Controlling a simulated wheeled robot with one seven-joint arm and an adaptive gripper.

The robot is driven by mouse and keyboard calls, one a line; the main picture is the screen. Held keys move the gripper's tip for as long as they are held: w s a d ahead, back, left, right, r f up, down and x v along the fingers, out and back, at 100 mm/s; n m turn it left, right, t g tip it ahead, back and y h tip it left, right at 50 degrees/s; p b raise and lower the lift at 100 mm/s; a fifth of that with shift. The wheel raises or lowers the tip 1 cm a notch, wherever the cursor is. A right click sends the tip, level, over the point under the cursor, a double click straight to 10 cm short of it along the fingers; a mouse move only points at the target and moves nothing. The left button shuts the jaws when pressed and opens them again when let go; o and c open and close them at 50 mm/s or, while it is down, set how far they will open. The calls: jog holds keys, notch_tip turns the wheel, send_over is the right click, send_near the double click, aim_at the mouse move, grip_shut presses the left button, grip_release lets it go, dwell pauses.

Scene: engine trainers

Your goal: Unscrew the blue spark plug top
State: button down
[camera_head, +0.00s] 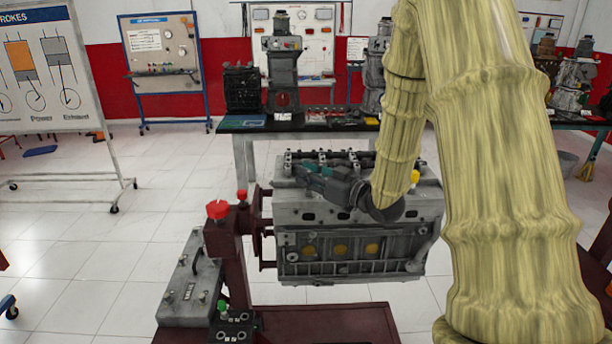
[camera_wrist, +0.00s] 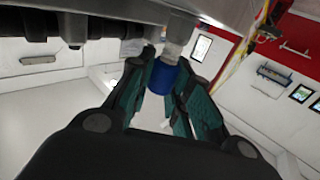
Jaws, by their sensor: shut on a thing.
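The blue spark plug top (camera_wrist: 162,77) shows in the wrist view between my fingers, just below a pale, clear-looking shaft at the engine's edge. My gripper (camera_wrist: 158,88) has dark teal fingers on both sides of the blue top and is shut on it. In the head view my gripper (camera_head: 312,178) reaches left across the top of the grey engine block (camera_head: 340,212). The blue top is hidden there behind my gripper and the engine's top parts. I cannot tell whether the top has turned.
The engine hangs on a dark red stand (camera_head: 232,262) with red knobs (camera_head: 218,209). A grey case (camera_head: 192,285) stands at the stand's left. A workbench (camera_head: 300,125) with engine trainers is behind.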

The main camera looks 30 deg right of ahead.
jog(key=c, duration=1.3)
grip_release()
jog(key=v, duration=1.2)
